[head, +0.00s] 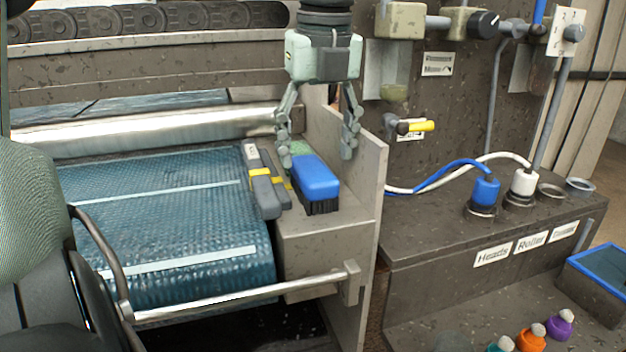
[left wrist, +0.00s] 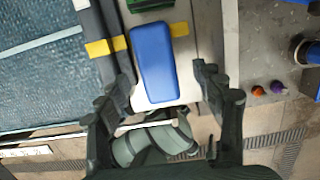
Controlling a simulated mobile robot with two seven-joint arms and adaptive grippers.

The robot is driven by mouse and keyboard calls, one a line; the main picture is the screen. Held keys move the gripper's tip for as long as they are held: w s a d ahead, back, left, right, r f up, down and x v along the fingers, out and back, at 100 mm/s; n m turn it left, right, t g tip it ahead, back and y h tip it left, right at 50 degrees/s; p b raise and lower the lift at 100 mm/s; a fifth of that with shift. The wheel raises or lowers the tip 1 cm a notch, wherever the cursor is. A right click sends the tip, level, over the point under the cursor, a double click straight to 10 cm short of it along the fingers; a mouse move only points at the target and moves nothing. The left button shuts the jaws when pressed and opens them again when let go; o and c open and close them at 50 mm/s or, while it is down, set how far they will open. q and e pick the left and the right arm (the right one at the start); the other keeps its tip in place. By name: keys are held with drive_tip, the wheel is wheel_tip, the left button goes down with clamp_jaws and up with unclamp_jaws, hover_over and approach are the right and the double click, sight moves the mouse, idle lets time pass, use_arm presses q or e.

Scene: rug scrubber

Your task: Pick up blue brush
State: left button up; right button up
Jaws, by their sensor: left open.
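The blue brush (head: 316,177) has a blue back and dark bristles facing down. It rests on the grey ledge (head: 330,225) at the right end of the machine's roller. My left gripper (head: 318,158) is open above the brush, pointing down, with one finger on each side in the head view. In the left wrist view the brush (left wrist: 154,62) lies ahead of and between the open fingers (left wrist: 168,85), nearer the left one. I see no contact. My right gripper does not show in either view.
Grey bars with yellow bands (head: 263,180) lie close left of the brush, with a green item (head: 298,148) behind it. An upright grey panel (head: 358,190) stands on the right. A metal rail (head: 240,296) runs in front. Colored bottles (head: 531,337) stand at lower right.

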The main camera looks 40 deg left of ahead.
sight(312, 167)
use_arm(q)
drive_tip(key=shift+a+f, duration=0.25)
drive_tip(key=shift+f, duration=0.75)
drive_tip(key=shift+a+f, duration=0.2)
drive_tip(key=shift+f, duration=0.75)
drive_tip(key=c, duration=1.3)
drive_tip(key=shift+r, duration=0.1)
